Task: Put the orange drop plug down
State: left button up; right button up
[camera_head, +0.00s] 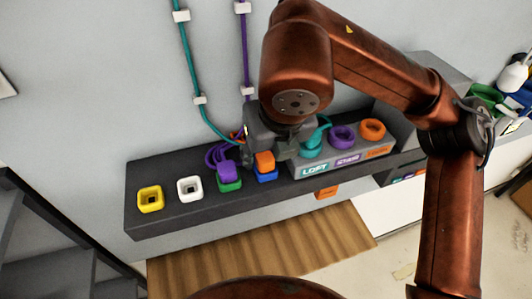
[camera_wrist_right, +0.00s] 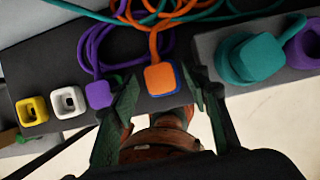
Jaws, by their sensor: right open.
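The orange drop plug (camera_head: 264,160) sits on the blue socket (camera_head: 267,176) on the dark shelf. In the right wrist view the orange plug (camera_wrist_right: 160,78) covers most of the blue socket, with only a blue edge showing, and its orange cord runs up and away. How deep it sits cannot be told. My right gripper (camera_head: 270,146) is open above the plug. In the wrist view its fingers (camera_wrist_right: 162,88) stand apart on either side of the plug, with a gap at the right. My left gripper is not in view.
A purple plug (camera_head: 227,170) sits on a green socket (camera_head: 230,185). White (camera_head: 189,188) and yellow (camera_head: 150,199) sockets are empty. A labelled grey block (camera_head: 350,155) carries a teal plug (camera_wrist_right: 258,57), a purple ring (camera_head: 342,137) and an orange ring (camera_head: 372,130). Cords lie behind.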

jog(key=b+v, duration=0.1)
jog(key=v, duration=1.1)
jog(key=shift+r+b, duration=0.2)
jog(key=shift+b, duration=0.15)
jog(key=shift+s+f, duration=0.1)
dwell(1.3)
